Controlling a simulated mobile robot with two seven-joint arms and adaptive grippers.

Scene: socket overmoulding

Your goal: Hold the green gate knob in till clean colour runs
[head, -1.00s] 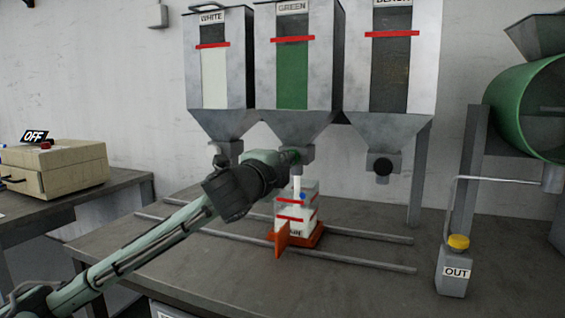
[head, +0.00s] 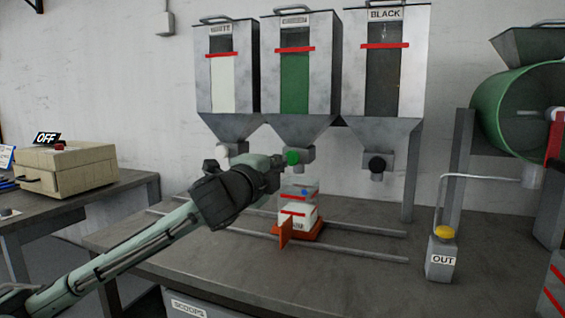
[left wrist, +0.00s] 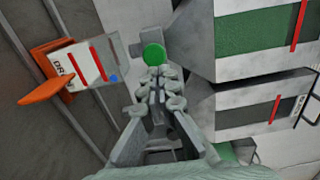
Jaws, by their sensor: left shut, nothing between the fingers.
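The green gate knob (head: 293,157) sits on the outlet below the GREEN hopper (head: 293,85); it also shows in the left wrist view (left wrist: 153,54). My left gripper (head: 277,168) is shut and empty, its fingertips (left wrist: 156,77) just short of the knob, to its lower left in the head view. Whether they touch it I cannot tell. A clear container (head: 298,203) with red lines, a blue dot and whitish contents stands below the outlet on an orange carriage (head: 307,232). No stream shows between outlet and container. My right gripper is out of sight.
The WHITE hopper (head: 222,85) with its pale knob (head: 222,151) and the BLACK hopper (head: 384,85) with its black knob (head: 377,164) flank the green one. Two rails (head: 375,257) cross the bench. An OUT post (head: 442,260) with a yellow button stands at right.

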